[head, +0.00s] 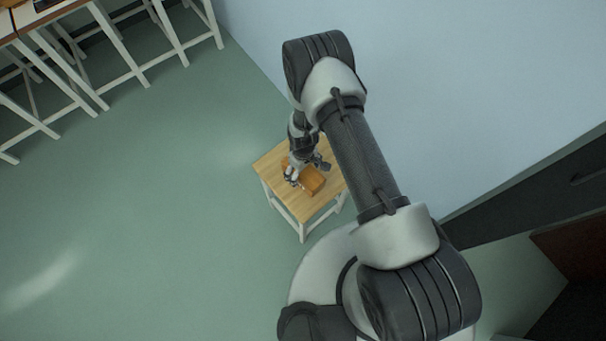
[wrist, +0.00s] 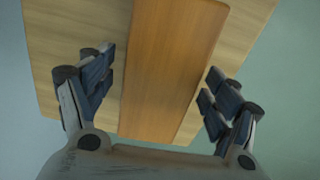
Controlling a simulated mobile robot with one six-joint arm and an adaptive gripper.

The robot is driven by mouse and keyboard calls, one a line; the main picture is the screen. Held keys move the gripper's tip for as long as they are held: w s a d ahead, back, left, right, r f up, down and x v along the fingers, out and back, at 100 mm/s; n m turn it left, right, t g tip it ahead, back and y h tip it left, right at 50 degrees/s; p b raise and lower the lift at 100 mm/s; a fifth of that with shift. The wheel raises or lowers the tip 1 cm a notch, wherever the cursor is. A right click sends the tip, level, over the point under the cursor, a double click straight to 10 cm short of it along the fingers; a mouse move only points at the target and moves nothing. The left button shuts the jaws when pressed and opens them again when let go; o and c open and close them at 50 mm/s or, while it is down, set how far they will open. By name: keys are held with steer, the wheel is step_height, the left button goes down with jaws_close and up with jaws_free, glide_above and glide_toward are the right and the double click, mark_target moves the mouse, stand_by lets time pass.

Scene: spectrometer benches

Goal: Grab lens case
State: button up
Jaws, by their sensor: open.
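The lens case is an orange-brown wooden box (head: 313,180) on a small table in the head view, partly hidden by my gripper. In the wrist view the lens case (wrist: 172,60) runs from the top edge down between my fingers. My gripper (head: 304,172) is above the table at the case in the head view. In the wrist view my gripper (wrist: 158,90) is open, with one finger on each side of the case. A gap shows between each finger and the case, so I see no grip on it.
The small light-wood table (head: 298,208) with white legs stands near a pale blue wall (head: 450,80). White-legged benches (head: 110,45) stand at the upper left. Green floor (head: 130,200) lies open to the left. A dark cabinet (head: 540,190) is at the right.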

steer(key=shift+c, duration=0.4)
steer(key=c, duration=1.3)
